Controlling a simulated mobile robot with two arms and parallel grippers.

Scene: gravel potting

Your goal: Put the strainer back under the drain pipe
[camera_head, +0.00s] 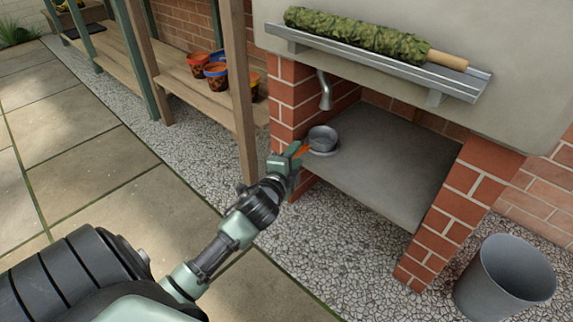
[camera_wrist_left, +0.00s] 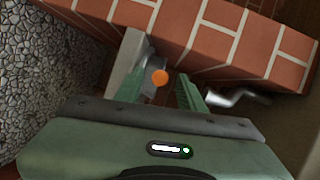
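The strainer (camera_head: 322,137) is a round grey metal bowl with an orange handle (camera_head: 301,151). It appears to rest at the left front corner of the grey shelf, below the metal drain pipe (camera_head: 325,92). My left gripper (camera_head: 292,154) is at the handle, at the shelf's left edge. In the left wrist view, the orange handle end (camera_wrist_left: 160,77) shows between my left fingertips (camera_wrist_left: 166,78), with gaps on both sides. The fingers are apart. The drain pipe also shows in the wrist view (camera_wrist_left: 236,97), right of the fingers. My right gripper is out of view.
Brick pillars (camera_head: 455,205) bound the grey shelf (camera_head: 385,165) on both sides. A trough with a mossy roll (camera_head: 360,35) is above. A grey bucket (camera_head: 505,280) stands on gravel at the right. A wooden bench with pots (camera_head: 215,75) is at the left. The shelf's middle is clear.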

